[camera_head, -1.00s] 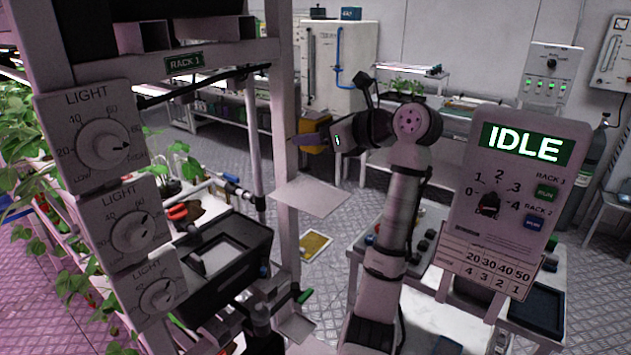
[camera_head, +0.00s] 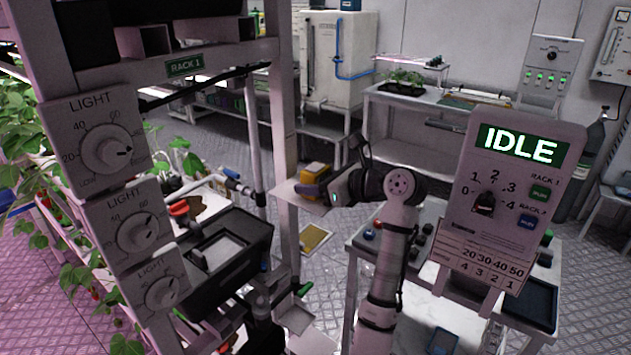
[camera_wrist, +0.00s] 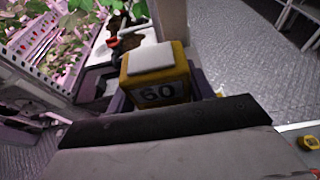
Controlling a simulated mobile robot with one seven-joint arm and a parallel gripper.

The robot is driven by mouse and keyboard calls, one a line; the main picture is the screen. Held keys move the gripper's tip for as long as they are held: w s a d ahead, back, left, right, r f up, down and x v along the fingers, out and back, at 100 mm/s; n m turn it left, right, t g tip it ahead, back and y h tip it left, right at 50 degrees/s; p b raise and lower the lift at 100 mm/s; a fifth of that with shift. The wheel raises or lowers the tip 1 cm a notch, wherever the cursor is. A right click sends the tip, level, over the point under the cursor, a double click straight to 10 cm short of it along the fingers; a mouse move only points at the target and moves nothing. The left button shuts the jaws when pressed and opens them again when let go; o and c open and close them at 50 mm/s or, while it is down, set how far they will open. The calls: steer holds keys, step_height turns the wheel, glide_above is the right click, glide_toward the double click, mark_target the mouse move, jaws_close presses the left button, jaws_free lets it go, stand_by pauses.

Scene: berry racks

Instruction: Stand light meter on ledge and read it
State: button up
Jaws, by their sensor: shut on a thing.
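The light meter (camera_head: 317,170) is a yellow block with a pale top. In the wrist view the meter (camera_wrist: 158,88) shows a dark "60" on its near face. My gripper (camera_head: 312,187) is shut on it, with a finger on either side. The meter is upright at the white ledge (camera_head: 290,198) on the rack post; I cannot tell whether its base touches the ledge. The fingers hide the meter's lower part.
Light dials (camera_head: 108,148) line the rack's left post. A panel (camera_head: 510,190) at right reads "IDLE", with a selector knob and a number table below. A dark box (camera_head: 220,250) sits left of the ledge. A cart (camera_head: 430,270) stands beside my arm.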

steer(key=o, duration=1.1)
steer(key=shift+o, duration=0.2)
steer(key=b+v, duration=0.2)
steer(key=v, duration=0.5)
steer(key=shift+d, duration=0.2)
steer(key=shift+s+r, duration=0.1)
steer(key=shift+s, duration=0.1)
